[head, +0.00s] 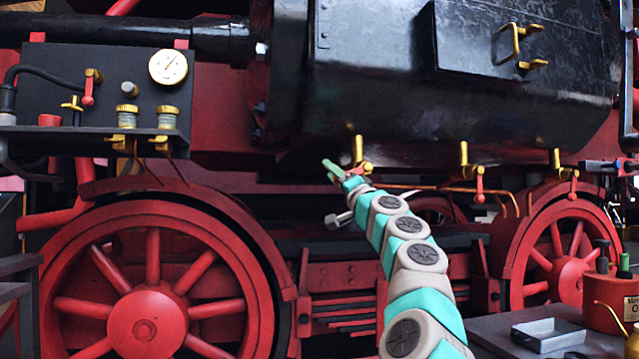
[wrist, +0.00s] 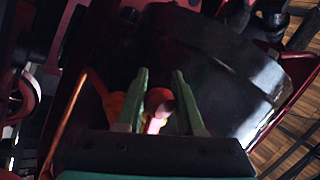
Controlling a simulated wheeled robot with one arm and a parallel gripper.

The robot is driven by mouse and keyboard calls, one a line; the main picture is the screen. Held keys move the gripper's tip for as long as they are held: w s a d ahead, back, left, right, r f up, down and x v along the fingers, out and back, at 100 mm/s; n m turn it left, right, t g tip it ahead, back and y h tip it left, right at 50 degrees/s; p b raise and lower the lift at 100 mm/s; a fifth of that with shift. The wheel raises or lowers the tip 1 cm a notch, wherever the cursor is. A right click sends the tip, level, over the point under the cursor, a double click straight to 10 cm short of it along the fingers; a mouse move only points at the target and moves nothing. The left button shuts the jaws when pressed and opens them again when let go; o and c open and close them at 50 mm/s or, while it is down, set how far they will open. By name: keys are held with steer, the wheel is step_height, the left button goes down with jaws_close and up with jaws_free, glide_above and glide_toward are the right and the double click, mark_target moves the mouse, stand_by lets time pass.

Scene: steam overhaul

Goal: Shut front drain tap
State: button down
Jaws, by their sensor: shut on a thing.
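Brass drain taps hang in a row under the black cylinder (head: 400,110) in the head view. The left tap (head: 358,148) is right by my gripper (head: 333,170), at the end of my raised arm. In the wrist view the two green fingers of my gripper (wrist: 160,74) stand on either side of a red lever with a pale pink end (wrist: 156,122), and my gripper is shut on it. Orange-brass tap parts show behind the fingers. The lever's angle is hard to read, as the fingers hide part of it. The middle tap (head: 463,153) has its red lever hanging down.
The right tap (head: 556,159) is farther along, also with a red lever. Thin copper pipes (head: 420,189) run below the taps. Large red wheels (head: 145,315) stand low on both sides. A gauge panel (head: 120,75) is at left, and a metal tray (head: 548,335) at lower right.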

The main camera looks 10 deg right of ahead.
steer(key=shift+r+m+t+h, duration=0.3)
steer(key=shift+r+m+h, duration=0.2)
steer(key=shift+m+h, duration=0.5)
steer(key=shift+r+m+t+h, duration=0.3)
steer(key=shift+r+m+h, duration=0.25)
steer(key=shift+m, duration=0.8)
steer(key=shift+r+m+t+h, duration=0.3)
steer(key=shift+r+m+h, duration=0.15)
steer(key=shift+m+h, duration=0.55)
steer(key=shift+r+m, duration=0.1)
steer(key=shift+m, duration=0.25)
steer(key=c, duration=0.5)
jaws_free()
steer(key=shift+d, duration=0.1)
steer(key=shift+c, duration=0.2)
steer(key=shift+f, duration=0.2)
